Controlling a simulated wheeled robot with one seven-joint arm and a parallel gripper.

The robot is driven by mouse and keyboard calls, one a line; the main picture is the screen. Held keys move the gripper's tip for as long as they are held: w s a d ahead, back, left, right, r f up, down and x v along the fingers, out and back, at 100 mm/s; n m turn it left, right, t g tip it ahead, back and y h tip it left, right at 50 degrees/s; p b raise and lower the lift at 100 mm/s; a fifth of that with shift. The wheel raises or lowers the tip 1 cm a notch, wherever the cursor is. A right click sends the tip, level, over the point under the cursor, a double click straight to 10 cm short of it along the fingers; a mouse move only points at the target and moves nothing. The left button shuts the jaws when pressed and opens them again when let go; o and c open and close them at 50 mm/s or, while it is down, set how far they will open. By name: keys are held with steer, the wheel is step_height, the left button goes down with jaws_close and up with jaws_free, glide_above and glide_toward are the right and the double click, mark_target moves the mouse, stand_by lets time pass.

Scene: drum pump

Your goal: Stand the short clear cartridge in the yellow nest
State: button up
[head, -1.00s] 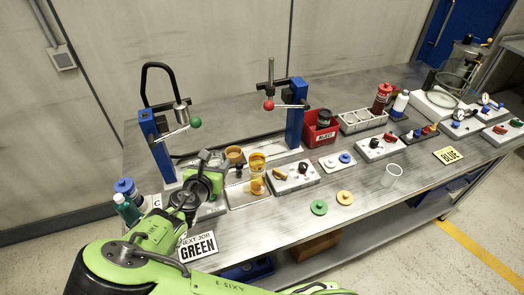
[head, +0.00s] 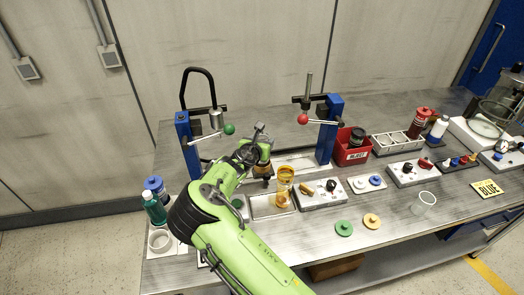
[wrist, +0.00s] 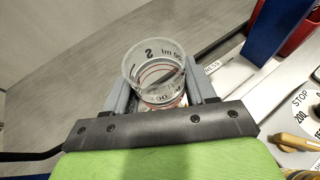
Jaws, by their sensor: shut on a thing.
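My gripper (head: 258,150) is over the left part of the bench, near the blue post with the green-knobbed lever. The wrist view shows my gripper (wrist: 156,92) shut on a clear round cartridge (wrist: 152,68) with dark printed marks, held between the two grey fingers. An amber cup-like piece (head: 263,172) shows just below my gripper in the head view, partly hidden. Another amber piece (head: 286,175) stands to the right, by a shallow tray (head: 262,209). I cannot tell which yellow piece is the nest. Another clear cup (head: 425,201) stands on the bench at right.
Blue posts (head: 187,148) and (head: 328,130) with levers stand either side of my gripper. A grey control box (head: 320,195) is right of the tray. Blue and teal bottles (head: 154,208) stand at left.

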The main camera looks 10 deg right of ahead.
steer(key=shift+f, duration=1.95)
steer(key=o, duration=1)
steer(key=shift+f, duration=0.1)
steer(key=shift+o, duration=0.2)
steer(key=shift+s+a+r, duration=0.1)
steer(key=shift+s+r, duration=0.05)
steer(key=shift+r, duration=0.1)
steer(key=v, duration=1.1)
steer(key=shift+s, duration=0.35)
steer(key=shift+a+r, duration=0.1)
